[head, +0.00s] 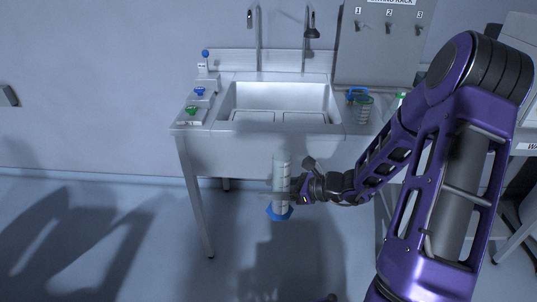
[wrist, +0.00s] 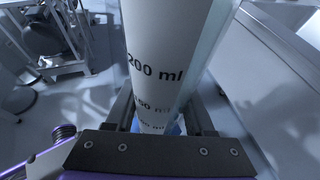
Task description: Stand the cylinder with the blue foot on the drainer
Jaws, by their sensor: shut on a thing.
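A tall clear measuring cylinder (head: 281,172) with a blue foot (head: 279,213) stands upright in my gripper (head: 285,197), in front of the sink unit and clear of the floor. My gripper is shut on the lower part of its body, above the foot. In the wrist view the cylinder (wrist: 165,60) fills the middle, with "200 ml" readable, between the fingers of my gripper (wrist: 162,112); a little blue shows low behind it. The sink unit (head: 255,145) has flat tops either side of its basin; I cannot tell which is the drainer.
A blue-handled jug (head: 355,94) and a clear beaker (head: 363,110) stand right of the basin (head: 280,97). Blue (head: 200,91) and green (head: 191,110) items and a small bottle (head: 204,66) are at the left. Taps rise behind; a numbered rack panel (head: 385,55) hangs at the back right.

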